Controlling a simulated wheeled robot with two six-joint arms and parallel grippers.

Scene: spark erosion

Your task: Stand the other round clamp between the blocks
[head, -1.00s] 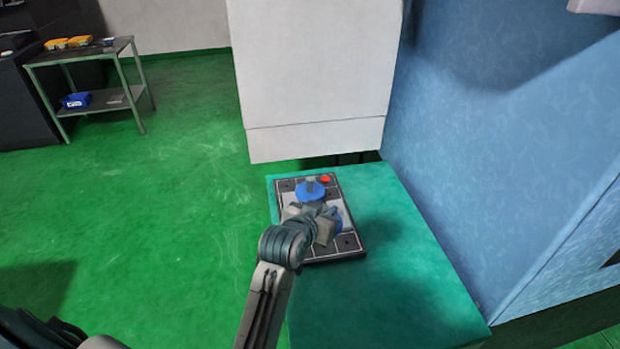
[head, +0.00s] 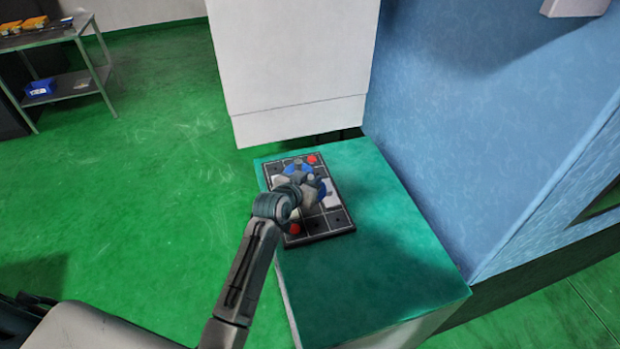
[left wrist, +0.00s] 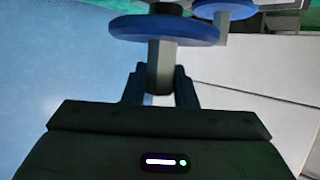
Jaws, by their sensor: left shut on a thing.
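My left gripper (head: 308,188) is over the dark gridded board (head: 318,226). It is shut on the stem of a round clamp (left wrist: 164,29), which has a blue disc and a pale stem in the left wrist view. The gripper's fingers (left wrist: 159,88) grip that stem from both sides. In the head view, the gripper hides most of the held clamp (head: 321,192). A second round clamp (head: 296,165) stands at the board's far end; its blue disc also shows in the left wrist view (left wrist: 226,9). Pale blocks (head: 331,194) lie beside the clamps, partly covered. My right gripper is out of view.
The board lies on a teal-topped stand (head: 375,270) with free room in front. A red spot (head: 311,159) marks its far end, another (head: 294,228) its near left. A white housing (head: 290,70) hangs behind; a blue wall (head: 480,110) rises on the right.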

